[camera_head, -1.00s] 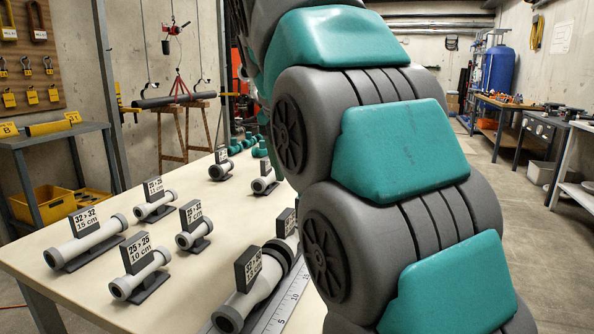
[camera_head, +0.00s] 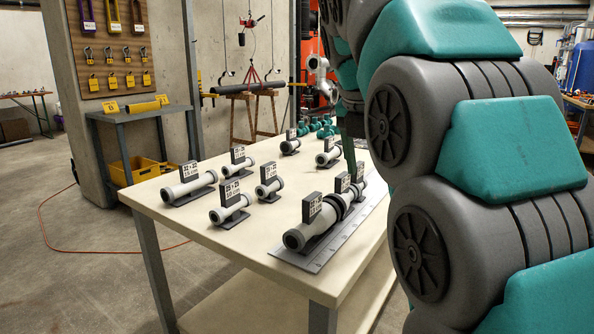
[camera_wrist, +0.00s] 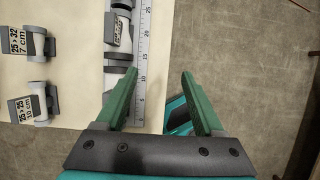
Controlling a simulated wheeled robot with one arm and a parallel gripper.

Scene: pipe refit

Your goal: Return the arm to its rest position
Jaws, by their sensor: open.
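In the wrist view my gripper (camera_wrist: 160,98) is open, its two green fingers spread with nothing held between them. It is above the edge of the table, with the ruler and a line of grey pipe pieces (camera_wrist: 118,52) beyond and beside the left finger. In the head view my grey and teal arm fills the right side, and a dark green finger shows in part beside the table; the rest of the gripper is hidden behind the arm.
The cream table (camera_head: 220,238) carries several labelled pipe pieces (camera_head: 188,188) on dark stands. A joined row of pipes (camera_head: 318,226) lies along the metal ruler (camera_head: 310,262) near the right edge. A grey side bench (camera_head: 140,113) stands behind. Floor at left is mostly clear, with a red cable.

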